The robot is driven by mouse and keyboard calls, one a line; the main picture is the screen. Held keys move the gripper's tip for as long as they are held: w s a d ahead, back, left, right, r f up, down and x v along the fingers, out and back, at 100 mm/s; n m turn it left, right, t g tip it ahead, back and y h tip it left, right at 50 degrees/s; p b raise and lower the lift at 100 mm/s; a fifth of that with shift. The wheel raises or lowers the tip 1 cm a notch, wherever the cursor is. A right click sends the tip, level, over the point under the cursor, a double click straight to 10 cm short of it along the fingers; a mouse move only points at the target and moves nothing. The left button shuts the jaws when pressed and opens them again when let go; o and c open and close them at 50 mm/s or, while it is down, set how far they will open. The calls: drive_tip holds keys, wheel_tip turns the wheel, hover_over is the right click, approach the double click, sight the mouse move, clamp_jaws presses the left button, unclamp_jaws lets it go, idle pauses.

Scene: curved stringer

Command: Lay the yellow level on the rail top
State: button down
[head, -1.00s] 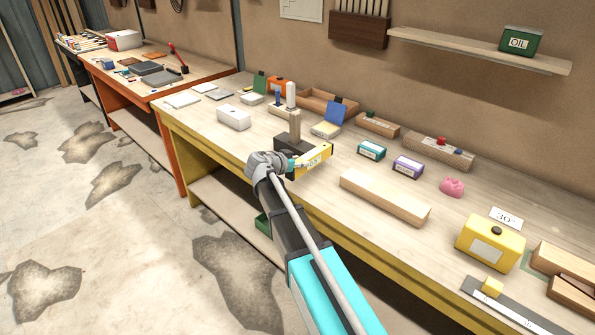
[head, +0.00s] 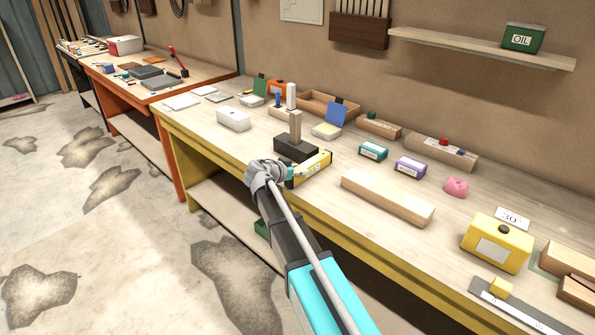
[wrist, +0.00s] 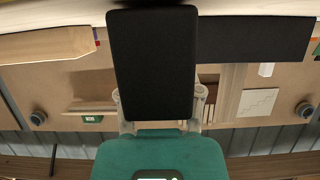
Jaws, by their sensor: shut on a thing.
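The yellow level (head: 314,168) is in my gripper (head: 296,172), low over the workbench beside a dark block (head: 291,146) with a wooden post. My gripper is shut on the level's near end; its fingers are small and partly hidden in the head view. Whether the level touches the bench or the block I cannot tell. A long pale wooden bar (head: 388,199), which may be the rail, lies to the right, apart from the level. In the wrist view a black part (wrist: 152,65) fills the middle and the level cannot be made out.
On the bench (head: 270,205) stand a white box (head: 233,120), a teal box (head: 373,151), a purple box (head: 410,166) and a pink lump (head: 456,187). A large yellow box (head: 497,243) stands at the right.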

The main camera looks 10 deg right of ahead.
drive_tip(key=shift+f, duration=0.15)
drive_tip(key=shift+c, duration=1.3)
unclamp_jaws()
drive_tip(key=shift+r, duration=0.25)
drive_tip(key=p+v, duration=0.4)
drive_tip(key=v, duration=0.8)
drive_tip(key=shift+p, duration=0.3)
